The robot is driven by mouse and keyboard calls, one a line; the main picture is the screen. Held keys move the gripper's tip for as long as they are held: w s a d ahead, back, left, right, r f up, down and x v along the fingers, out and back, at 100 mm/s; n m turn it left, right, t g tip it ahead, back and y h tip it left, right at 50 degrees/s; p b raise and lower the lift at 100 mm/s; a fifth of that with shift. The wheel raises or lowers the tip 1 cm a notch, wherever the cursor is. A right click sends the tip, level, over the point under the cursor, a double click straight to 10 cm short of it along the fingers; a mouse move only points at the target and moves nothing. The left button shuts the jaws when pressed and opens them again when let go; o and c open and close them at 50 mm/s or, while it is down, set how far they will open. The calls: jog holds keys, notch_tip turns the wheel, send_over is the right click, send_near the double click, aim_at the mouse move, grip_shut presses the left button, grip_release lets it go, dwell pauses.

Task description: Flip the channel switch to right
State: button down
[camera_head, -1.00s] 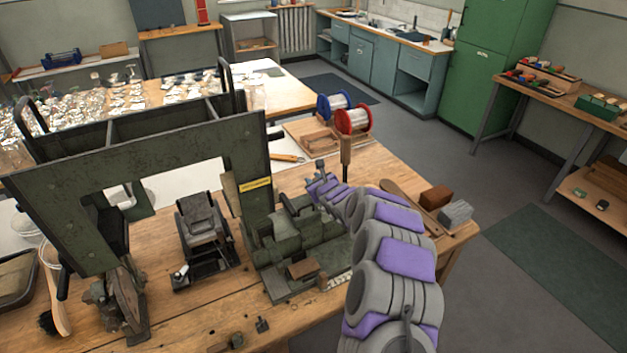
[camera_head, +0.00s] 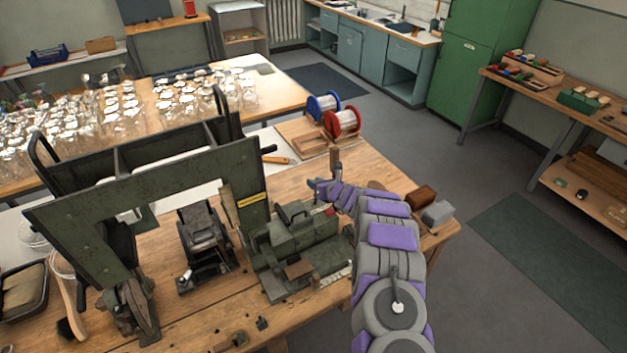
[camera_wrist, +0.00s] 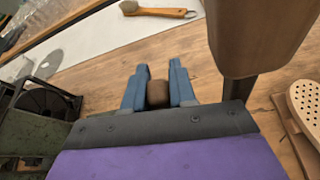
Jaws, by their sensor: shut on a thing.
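My gripper (camera_wrist: 158,78) shows in the wrist view with its two blue fingers on either side of a small brown knob (camera_wrist: 157,94), shut on it. Whether this knob belongs to the channel switch I cannot tell, as what lies beneath it is hidden. In the head view my gripper (camera_head: 316,188) is small, just behind the right part of the green machine (camera_head: 300,240). An upright wooden handle (camera_head: 335,162) stands close behind it. That handle on its dark shaft is large at the upper right of the wrist view (camera_wrist: 262,35). No switch marking is readable.
Red and blue-rimmed spools (camera_head: 342,122) stand behind the gripper. Brown and grey blocks (camera_head: 437,213) lie at the table's right edge. A tall green frame (camera_head: 150,205) stands left. A wooden-handled brush (camera_wrist: 160,11) lies on the white sheet.

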jog(key=shift+d, duration=0.1)
jog(key=shift+w, duration=0.1)
dwell(0.3)
jog(key=c, duration=1)
grip_release()
jog(key=v, duration=1.7)
jog(key=shift+d+p, duration=0.3)
jog(key=shift+p, duration=0.15)
